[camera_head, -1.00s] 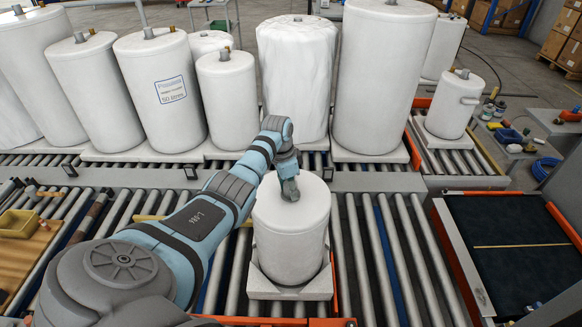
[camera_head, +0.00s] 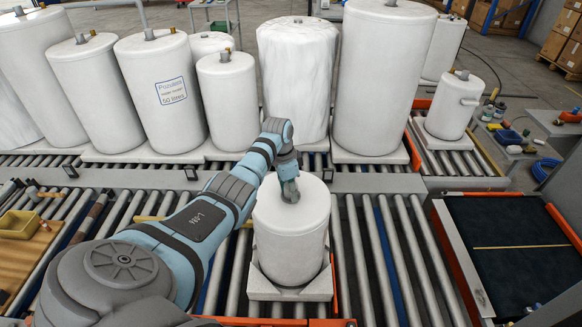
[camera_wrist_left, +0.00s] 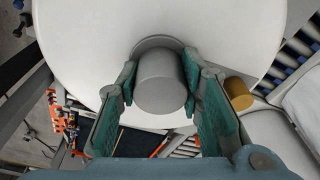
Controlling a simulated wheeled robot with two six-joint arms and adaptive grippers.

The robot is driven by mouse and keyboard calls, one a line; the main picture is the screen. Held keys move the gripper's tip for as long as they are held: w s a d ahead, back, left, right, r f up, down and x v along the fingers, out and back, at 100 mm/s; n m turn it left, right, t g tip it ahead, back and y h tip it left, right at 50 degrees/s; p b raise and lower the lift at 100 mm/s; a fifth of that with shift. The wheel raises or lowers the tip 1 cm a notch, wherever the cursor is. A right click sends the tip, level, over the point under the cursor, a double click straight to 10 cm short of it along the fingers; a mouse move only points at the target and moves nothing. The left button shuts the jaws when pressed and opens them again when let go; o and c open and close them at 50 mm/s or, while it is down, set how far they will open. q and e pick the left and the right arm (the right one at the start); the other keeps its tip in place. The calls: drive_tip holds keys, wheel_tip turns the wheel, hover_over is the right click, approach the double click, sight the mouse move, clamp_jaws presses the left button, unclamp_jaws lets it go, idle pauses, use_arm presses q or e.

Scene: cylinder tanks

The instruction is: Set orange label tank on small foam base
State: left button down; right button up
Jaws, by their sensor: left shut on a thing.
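A white cylindrical tank (camera_head: 290,235) stands upright on the near roller conveyor, in the middle of the head view. No orange label shows on its visible side. It rests in a pale foam base (camera_head: 288,290) with raised corners; the exact contact at the back is hidden. My left gripper (camera_head: 290,192) is over the tank's top, shut on its grey cap. In the left wrist view the two green-padded fingers (camera_wrist_left: 160,105) flank the round grey cap (camera_wrist_left: 162,82), above the white tank top (camera_wrist_left: 90,50). My right gripper is not in view.
Several white tanks stand along the rear conveyor, including one with a blue label (camera_head: 172,92) and a small one (camera_head: 454,105) at right. Bare rollers (camera_head: 385,260) lie right of the held tank.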

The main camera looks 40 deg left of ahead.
use_arm(q)
drive_tip(key=shift+f+b, duration=0.4)
drive_tip(key=shift+f, duration=0.1)
idle(0.4)
drive_tip(key=shift+f, duration=0.1)
idle(0.7)
drive_tip(key=c, duration=1.3)
unclamp_jaws()
drive_tip(key=shift+d, duration=0.1)
drive_tip(key=shift+r+p, duration=2.25)
drive_tip(key=shift+r, duration=0.8)
drive_tip(key=shift+s, duration=0.1)
drive_tip(key=shift+o, duration=0.5)
